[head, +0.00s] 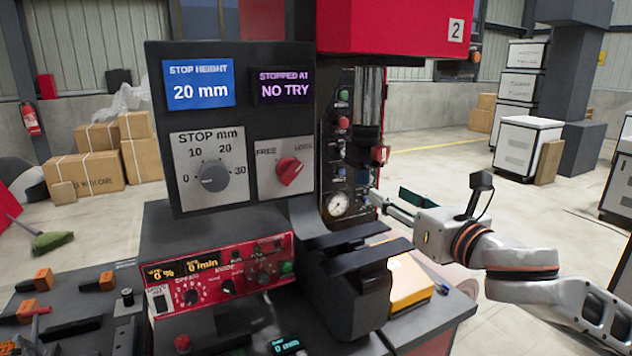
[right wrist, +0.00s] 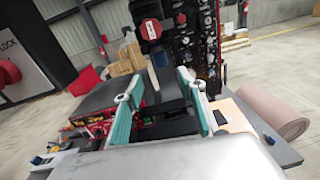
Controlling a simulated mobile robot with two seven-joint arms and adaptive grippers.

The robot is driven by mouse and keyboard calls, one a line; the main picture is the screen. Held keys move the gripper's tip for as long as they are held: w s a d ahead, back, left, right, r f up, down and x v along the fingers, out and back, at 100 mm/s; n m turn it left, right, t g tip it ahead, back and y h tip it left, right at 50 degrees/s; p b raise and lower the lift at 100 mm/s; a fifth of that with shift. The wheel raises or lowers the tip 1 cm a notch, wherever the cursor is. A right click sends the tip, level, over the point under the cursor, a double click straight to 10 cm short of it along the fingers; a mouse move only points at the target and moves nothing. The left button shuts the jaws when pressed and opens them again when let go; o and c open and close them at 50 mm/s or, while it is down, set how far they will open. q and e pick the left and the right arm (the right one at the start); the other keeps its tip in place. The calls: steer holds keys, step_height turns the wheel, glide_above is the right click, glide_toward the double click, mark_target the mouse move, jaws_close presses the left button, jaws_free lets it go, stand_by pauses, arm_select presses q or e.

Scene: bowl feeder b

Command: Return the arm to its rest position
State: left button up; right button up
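My right arm comes in from the right in the head view. Its gripper (head: 392,197) is in the air at the right side of the red and black machine (head: 396,26), near the pressure gauge (head: 338,204). In the right wrist view the gripper (right wrist: 160,76) has its two teal-padded fingers spread wide apart, with nothing between them. The machine and its bench show beyond the fingers. My left gripper is in neither view.
A dark panel (head: 240,122) reads "20 mm" and "NO TRY", with a grey dial and red switch. A red control box (head: 220,275) sits below it. A yellow-topped block (head: 409,284) lies on the bench below the right arm. Open floor (head: 440,160) lies behind; white cabinets (head: 525,146) stand back right.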

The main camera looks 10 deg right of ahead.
steer(key=s+d+f+m+g+h, duration=0.1)
steer(key=s+d+f+m+h, duration=0.15)
steer(key=f+m, duration=0.45)
steer(key=s+d+f+m+g+h, duration=0.1)
steer(key=s+f+m, duration=0.2)
steer(key=f+m, duration=0.5)
steer(key=s+d+f+m+g+h, duration=0.1)
steer(key=s+f+m+g+h, duration=0.2)
steer(key=f, duration=0.7)
steer(key=s+d+f+m+g+h, duration=0.2)
steer(key=s+d+f+m, duration=0.3)
steer(key=s+f+m, duration=0.4)
steer(key=s+d+f+m+g+h, duration=0.1)
steer(key=s+d+f+m+g, duration=0.25)
steer(key=s+d+f, duration=0.5)
steer(key=s+a+f+m+t+y, duration=0.1)
steer(key=a+f+m+t+y, duration=0.3)
steer(key=a+f, duration=1.1)
steer(key=shift+a+y, duration=0.9)
steer(key=shift+y, duration=0.25)
steer(key=shift+f, duration=0.1)
